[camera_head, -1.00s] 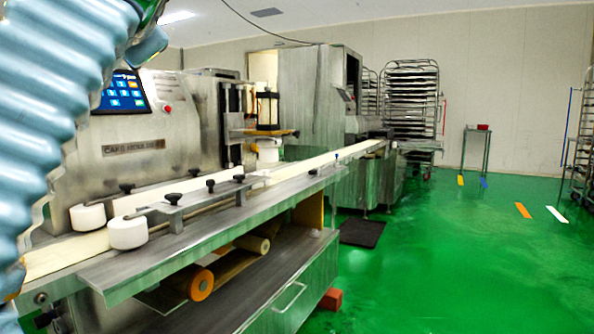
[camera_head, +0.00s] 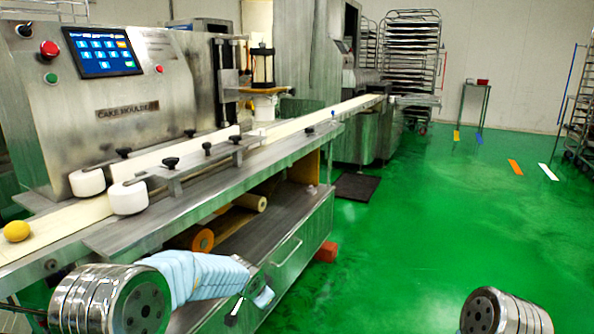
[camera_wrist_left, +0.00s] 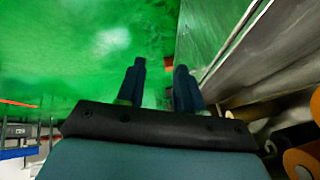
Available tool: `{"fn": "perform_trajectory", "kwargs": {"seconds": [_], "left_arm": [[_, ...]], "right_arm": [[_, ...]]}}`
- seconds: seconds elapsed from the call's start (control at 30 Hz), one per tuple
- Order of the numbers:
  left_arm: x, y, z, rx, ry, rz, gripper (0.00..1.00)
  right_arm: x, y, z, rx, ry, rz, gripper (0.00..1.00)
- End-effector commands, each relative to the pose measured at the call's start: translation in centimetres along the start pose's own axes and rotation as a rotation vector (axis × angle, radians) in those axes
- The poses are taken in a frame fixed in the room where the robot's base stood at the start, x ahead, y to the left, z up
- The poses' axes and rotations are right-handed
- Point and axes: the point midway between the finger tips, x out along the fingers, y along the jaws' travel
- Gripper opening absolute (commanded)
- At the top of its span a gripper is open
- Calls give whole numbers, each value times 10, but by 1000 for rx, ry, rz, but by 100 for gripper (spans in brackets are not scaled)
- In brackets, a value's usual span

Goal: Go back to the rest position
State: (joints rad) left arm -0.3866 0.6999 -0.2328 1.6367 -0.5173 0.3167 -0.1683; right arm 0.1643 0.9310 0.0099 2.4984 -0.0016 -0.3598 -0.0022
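My left arm, in a light blue sleeve, reaches low in front of the machine in the head view, below the conveyor. My left gripper shows clearly in the left wrist view (camera_wrist_left: 160,76). Its two dark fingers are apart, with only green floor (camera_wrist_left: 80,60) behind the gap, so it is open and empty. A metal joint of my right arm shows at the bottom right of the head view. My right gripper is outside both views.
The cake moulding machine (camera_head: 125,125) and its conveyor (camera_head: 75,218) fill the left side. A yellow ball (camera_head: 17,231) lies on the belt. An orange-ended roller (camera_head: 202,239) sits beneath. Green floor (camera_head: 450,230) is clear at right; racks (camera_head: 408,65) stand behind.

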Motion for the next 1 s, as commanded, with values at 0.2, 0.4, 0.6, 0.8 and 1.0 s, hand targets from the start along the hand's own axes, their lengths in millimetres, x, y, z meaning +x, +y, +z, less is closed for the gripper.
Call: {"fn": "perform_trajectory", "kwargs": {"seconds": [0.2, 0.4, 0.6, 0.8, 1.0], "left_arm": [[52, 106, 155, -377, -154, 245, 36], [28, 203, 270, -763, -320, 354, 36], [-7, 252, 321, -971, -429, 370, 36], [-12, 258, 327, -997, -444, 369, 36], [-12, 258, 327, -997, -444, 369, 36]], "right_arm": [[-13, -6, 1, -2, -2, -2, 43], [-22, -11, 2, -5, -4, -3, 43], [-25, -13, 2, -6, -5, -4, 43], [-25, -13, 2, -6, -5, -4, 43], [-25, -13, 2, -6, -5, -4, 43]]}}
